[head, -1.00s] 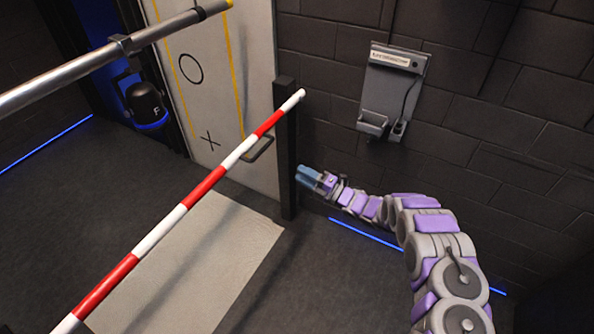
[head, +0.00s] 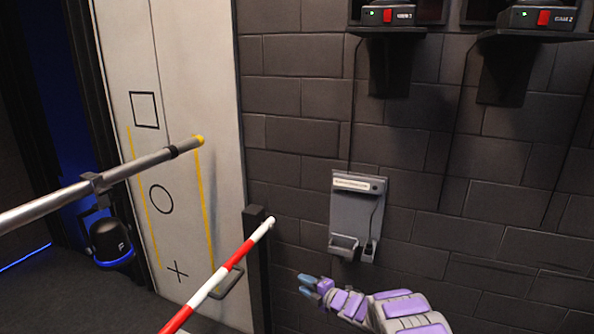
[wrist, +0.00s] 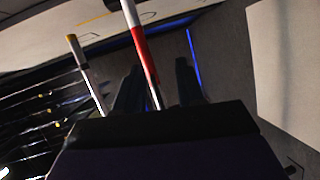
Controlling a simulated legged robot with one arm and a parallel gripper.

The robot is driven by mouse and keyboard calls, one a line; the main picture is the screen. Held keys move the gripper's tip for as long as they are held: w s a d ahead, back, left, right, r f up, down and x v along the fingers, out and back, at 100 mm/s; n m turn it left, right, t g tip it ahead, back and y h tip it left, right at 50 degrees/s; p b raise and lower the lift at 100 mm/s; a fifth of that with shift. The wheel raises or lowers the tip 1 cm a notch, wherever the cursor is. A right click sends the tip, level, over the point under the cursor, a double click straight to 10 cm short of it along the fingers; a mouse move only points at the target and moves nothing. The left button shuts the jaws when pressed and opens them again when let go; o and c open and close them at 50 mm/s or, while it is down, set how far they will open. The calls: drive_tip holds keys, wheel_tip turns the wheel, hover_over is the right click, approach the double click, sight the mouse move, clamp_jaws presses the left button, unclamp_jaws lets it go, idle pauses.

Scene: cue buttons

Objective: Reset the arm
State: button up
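My arm with purple and grey links reaches in from the bottom right of the head view. My gripper (head: 304,285) has two blue fingers set apart, with nothing held between them. It is in front of the dark block wall, below the grey wall unit and to the right of the black post. In the wrist view my gripper (wrist: 158,78) shows two dark fingers with a gap. The red and white striped bar (wrist: 138,45) shows in that gap, but I cannot tell its distance.
The striped barrier bar (head: 220,276) ends at the black post (head: 258,275). A metal pole (head: 130,168) crosses at left before a pale panel with a square, circle and cross (head: 177,271). The wall unit (head: 357,210) hangs at centre. Two boxes with red switches (head: 405,15) sit above.

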drive_tip(key=s+d+r+m+h, duration=0.1)
drive_tip(key=d+r+m+h, duration=0.9)
drive_tip(key=d, duration=0.6)
drive_tip(key=s+d+r+m+g+h, duration=0.1)
drive_tip(key=s+d+r+m+h, duration=0.2)
drive_tip(key=s, duration=0.4)
drive_tip(key=s+d+r+m+g+h, duration=0.25)
drive_tip(key=s+d+r, duration=0.2)
drive_tip(key=s, duration=0.25)
drive_tip(key=s+a+m+g+y, duration=0.1)
drive_tip(key=s+a+m+g, duration=0.2)
drive_tip(key=s, duration=1.2)
drive_tip(key=s+a+r+m+g+y, duration=0.1)
drive_tip(key=s+a+m+g+y, duration=0.1)
drive_tip(key=s, duration=1.4)
drive_tip(key=s+a+m+g+y, duration=0.1)
drive_tip(key=s+a+m+g, duration=0.3)
drive_tip(key=s, duration=1.1)
drive_tip(key=a+m, duration=0.1)
drive_tip(key=a, duration=0.2)
drive_tip(key=shift+s+a+r+m, duration=0.15)
drive_tip(key=shift+a+r+m, duration=0.05)
drive_tip(key=shift+r+m, duration=0.2)
drive_tip(key=shift+d+g, duration=0.15)
drive_tip(key=shift+g, duration=0.1)
